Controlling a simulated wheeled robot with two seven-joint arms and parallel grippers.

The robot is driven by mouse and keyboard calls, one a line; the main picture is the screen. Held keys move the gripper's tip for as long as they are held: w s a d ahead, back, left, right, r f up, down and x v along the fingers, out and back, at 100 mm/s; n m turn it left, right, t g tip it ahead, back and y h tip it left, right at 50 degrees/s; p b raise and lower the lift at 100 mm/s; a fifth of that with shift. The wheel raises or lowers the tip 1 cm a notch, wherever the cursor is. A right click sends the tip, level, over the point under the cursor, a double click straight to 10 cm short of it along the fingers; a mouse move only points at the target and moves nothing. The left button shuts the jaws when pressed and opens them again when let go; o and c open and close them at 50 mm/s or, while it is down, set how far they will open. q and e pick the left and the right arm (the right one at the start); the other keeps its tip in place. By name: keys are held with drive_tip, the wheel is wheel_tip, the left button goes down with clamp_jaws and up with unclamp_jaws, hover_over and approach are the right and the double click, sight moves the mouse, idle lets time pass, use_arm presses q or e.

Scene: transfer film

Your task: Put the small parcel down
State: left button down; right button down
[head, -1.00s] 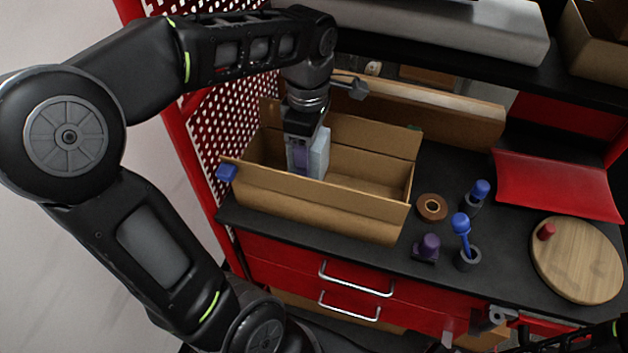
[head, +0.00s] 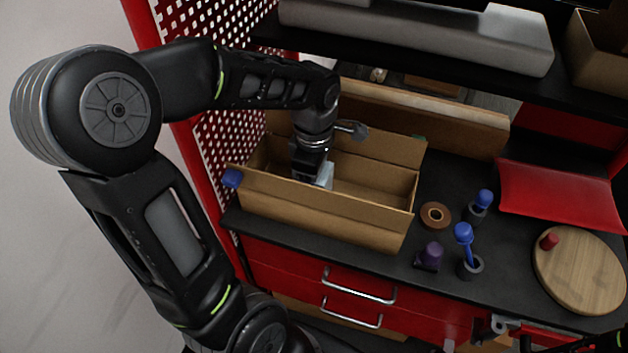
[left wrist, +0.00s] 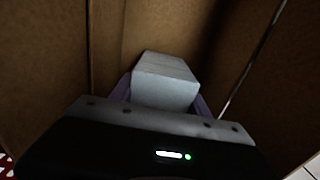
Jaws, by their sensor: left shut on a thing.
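The small parcel is a pale grey-white block (head: 325,174), largely hidden behind my gripper and the front wall of the open cardboard box (head: 310,215). My left gripper (head: 312,176) reaches down into the left part of the box and is shut on the parcel. In the left wrist view the parcel (left wrist: 165,82) sits between the purple-grey fingers, with brown cardboard walls around it. Whether the parcel touches the box floor cannot be seen. Part of my right gripper (head: 498,328) shows at the bottom right; its fingers are not clear.
Right of the box on the black worktop are a tape roll (head: 435,215), a purple object (head: 429,256), blue-topped items (head: 463,233) and a round wooden board (head: 580,270). A blue piece (head: 231,178) is at the box's left corner. A shelf (head: 420,85) overhangs behind.

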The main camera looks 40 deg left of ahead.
use_arm(q)
drive_tip(key=shift+f, duration=0.2)
drive_tip(key=c, duration=0.5)
unclamp_jaws()
drive_tip(key=shift+r, duration=0.1)
drive_tip(key=shift+r, duration=0.15)
drive_tip(key=shift+r, duration=0.15)
wheel_tip(320, 180, up, 12)
drive_tip(key=shift+f+b, duration=0.1)
drive_tip(key=shift+b, duration=0.55)
